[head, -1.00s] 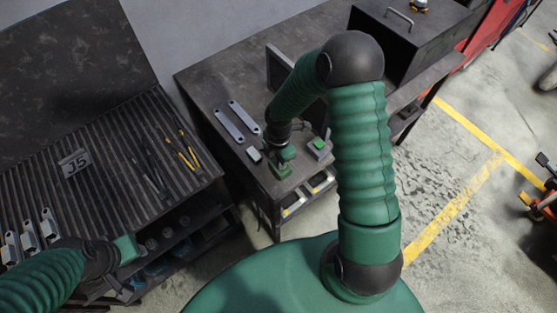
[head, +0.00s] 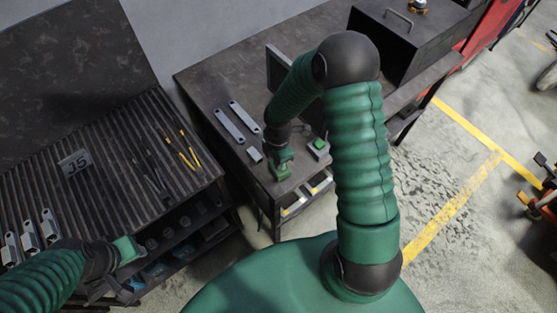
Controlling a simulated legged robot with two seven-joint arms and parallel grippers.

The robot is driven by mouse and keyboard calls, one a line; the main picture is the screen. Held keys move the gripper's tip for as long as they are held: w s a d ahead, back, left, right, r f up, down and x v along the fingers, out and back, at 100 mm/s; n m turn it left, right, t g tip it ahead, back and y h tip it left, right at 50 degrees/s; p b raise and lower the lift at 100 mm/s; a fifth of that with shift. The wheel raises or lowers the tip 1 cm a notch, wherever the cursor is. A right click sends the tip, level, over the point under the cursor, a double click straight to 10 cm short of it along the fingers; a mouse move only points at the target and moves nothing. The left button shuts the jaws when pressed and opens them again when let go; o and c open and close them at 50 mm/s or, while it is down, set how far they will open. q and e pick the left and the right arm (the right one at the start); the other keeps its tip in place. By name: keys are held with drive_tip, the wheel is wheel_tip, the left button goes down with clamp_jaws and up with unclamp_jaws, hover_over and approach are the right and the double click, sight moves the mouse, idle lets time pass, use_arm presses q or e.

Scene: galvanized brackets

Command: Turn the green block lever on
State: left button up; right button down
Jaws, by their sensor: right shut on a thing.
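A small green block (head: 281,174) sits near the front edge of the dark workbench. My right gripper (head: 282,163) reaches down onto it from above and is shut on its lever. The lever is too small and too covered by the gripper for me to tell its angle. My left gripper (head: 128,250) hangs at the lower left, in front of the slatted bench and away from the green block; its jaw gap does not show clearly.
A grey box with a green top (head: 319,146) stands just right of the block. A small pale piece (head: 254,155) and two long grey brackets (head: 229,126) lie to the left. A dark cabinet (head: 408,45) stands behind. The slatted bench (head: 100,150) holds several tools.

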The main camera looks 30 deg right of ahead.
drive_tip(key=shift+a, duration=0.1)
idle(0.3)
drive_tip(key=c, duration=1.5)
unclamp_jaws()
wheel_tip(320, 180, up, 17)
drive_tip(key=shift+f, duration=0.1)
